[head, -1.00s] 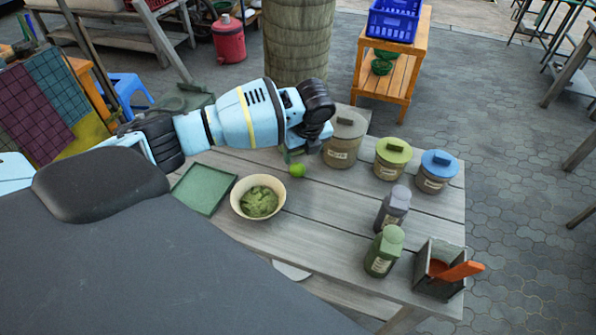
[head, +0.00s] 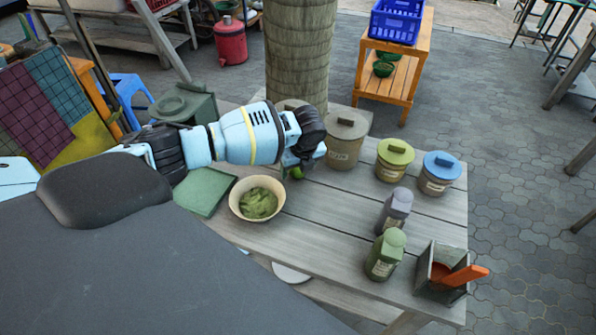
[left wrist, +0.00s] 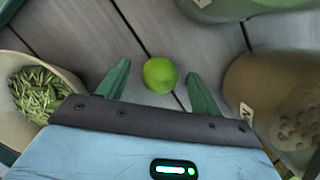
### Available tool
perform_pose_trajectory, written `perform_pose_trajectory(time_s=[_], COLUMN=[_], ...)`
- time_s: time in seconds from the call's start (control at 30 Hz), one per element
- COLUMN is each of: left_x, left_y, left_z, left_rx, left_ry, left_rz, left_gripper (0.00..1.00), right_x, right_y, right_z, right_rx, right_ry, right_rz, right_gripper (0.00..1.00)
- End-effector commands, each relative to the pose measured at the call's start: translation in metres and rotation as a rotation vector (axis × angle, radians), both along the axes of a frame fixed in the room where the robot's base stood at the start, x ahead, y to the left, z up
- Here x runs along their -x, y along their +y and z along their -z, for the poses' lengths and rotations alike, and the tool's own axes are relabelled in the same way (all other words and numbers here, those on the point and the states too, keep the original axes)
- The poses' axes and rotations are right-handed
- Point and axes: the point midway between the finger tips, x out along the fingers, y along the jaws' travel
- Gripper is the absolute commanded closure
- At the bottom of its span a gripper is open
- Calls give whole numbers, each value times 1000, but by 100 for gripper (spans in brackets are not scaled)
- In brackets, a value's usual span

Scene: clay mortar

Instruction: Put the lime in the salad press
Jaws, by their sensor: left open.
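The lime (head: 297,172) is a small green ball on the grey plank table, right of the beige bowl. In the left wrist view the lime (left wrist: 160,74) lies between the two green fingertips, with a gap on each side. My left gripper (left wrist: 158,70) is open and empty. In the head view my left gripper (head: 290,166) points down at the lime and partly covers it. A dark green object with a round top (head: 185,103) stands behind my left arm; I cannot tell whether it is the salad press. My right gripper is not in view.
The beige bowl (head: 237,208) holds shredded greens. A green tray (head: 204,192) lies left of it. Lidded jars, with a tan one (head: 346,140) nearest my gripper, stand right. Two bottles and a grey box (head: 430,278) with an orange handle stand front right. The table's middle is clear.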

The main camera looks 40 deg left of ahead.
Motion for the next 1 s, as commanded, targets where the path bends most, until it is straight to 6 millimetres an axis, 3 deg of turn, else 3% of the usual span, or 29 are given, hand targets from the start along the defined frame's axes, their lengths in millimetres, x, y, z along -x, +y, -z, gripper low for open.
perform_pose_trajectory(time_s=[0.1, 0.5, 0.77, 1.0], left_x=[0, 0, -1, -2], left_y=[0, 0, 0, 0], left_z=[-1, -1, -6, -45], left_rx=[1, 1, 1, 1], left_ry=[-1, -2, -4, -8], left_rz=[0, 1, 0, 0], left_gripper=[35, 86, 87, 87], right_x=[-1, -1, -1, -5], right_y=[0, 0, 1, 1], right_z=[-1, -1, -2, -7], right_rx=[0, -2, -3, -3], right_ry=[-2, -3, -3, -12], right_rz=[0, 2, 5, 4], right_gripper=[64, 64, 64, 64])
